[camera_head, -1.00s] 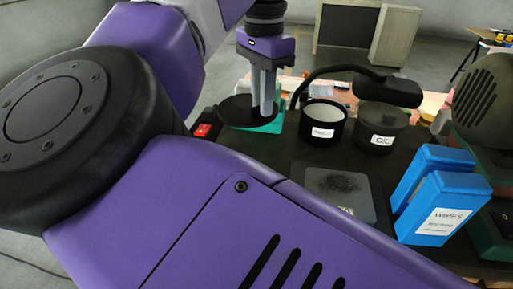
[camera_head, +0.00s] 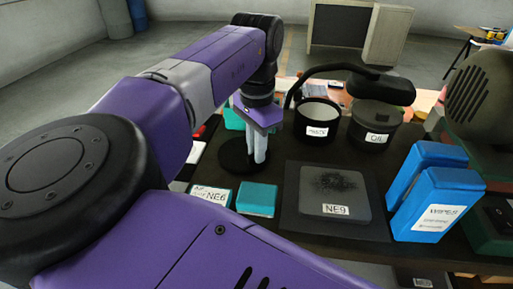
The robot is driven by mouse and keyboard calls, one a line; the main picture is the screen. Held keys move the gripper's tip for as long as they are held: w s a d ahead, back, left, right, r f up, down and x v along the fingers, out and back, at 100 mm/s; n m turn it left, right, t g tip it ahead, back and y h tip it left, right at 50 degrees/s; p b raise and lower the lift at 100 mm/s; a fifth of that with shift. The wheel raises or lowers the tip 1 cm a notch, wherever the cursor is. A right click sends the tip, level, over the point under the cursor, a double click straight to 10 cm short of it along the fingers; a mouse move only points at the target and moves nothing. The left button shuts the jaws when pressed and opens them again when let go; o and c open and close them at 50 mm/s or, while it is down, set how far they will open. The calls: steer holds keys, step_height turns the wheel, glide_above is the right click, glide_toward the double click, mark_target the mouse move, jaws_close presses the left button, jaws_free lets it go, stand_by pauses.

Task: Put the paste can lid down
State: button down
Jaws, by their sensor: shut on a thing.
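The paste can lid is a flat black disc (camera_head: 234,158) in the head view, left of the cans. My gripper (camera_head: 259,158) points down with its pale fingers shut on the lid near its right side. I cannot tell whether the lid touches the dark bench or hangs just above it. The paste can (camera_head: 317,131) is a black can with a white label and stands open, its pale inside showing, to the right of and behind my gripper.
The oil can (camera_head: 375,138) stands right of the paste can. A grey NE9 block (camera_head: 336,205) lies on a dark mat. An NE6 box (camera_head: 210,196) and a teal box (camera_head: 257,200) sit in front of the lid. Blue wipes packs (camera_head: 437,206) stand at right.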

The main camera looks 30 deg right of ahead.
steer(key=shift+f, duration=0.1)
steer(key=c, duration=1.4)
jaws_free()
step_height(320, 180, up, 12)
steer(key=shift+s, duration=0.1)
